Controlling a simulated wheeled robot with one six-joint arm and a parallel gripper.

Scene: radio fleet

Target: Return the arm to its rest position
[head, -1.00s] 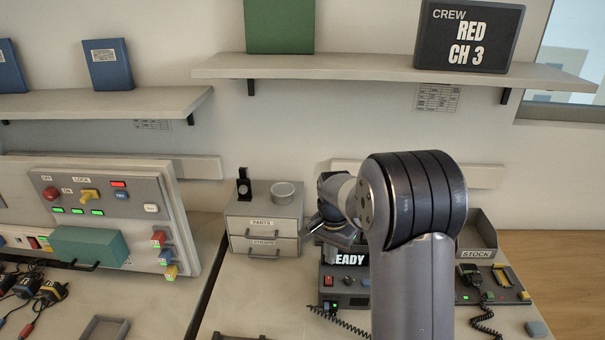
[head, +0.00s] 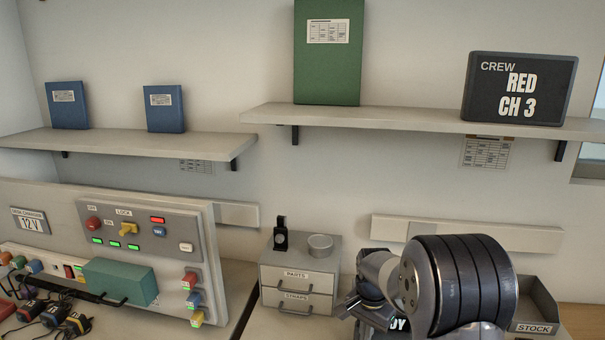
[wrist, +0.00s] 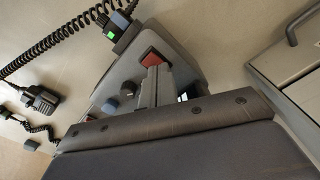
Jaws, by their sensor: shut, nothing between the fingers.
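My arm (head: 455,285) rises at the lower right of the head view, bent over at a thick dark-ringed joint. My gripper shows in the wrist view (wrist: 156,85) as two narrow grey fingers close together, shut with nothing between them. In the head view the gripper end is mostly hidden by the arm and the bottom edge. Below the fingers in the wrist view is a grey radio unit (wrist: 122,80) with a red switch and dark knobs. I cannot tell how far the fingers are above it.
A grey drawer unit (head: 298,287) stands left of my arm, and a STOCK bin (head: 535,305) right of it. A control panel (head: 150,225) with a teal box (head: 120,281) is at left. Shelves (head: 420,117) run above. A handset (wrist: 42,101) with coiled cord lies on the bench.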

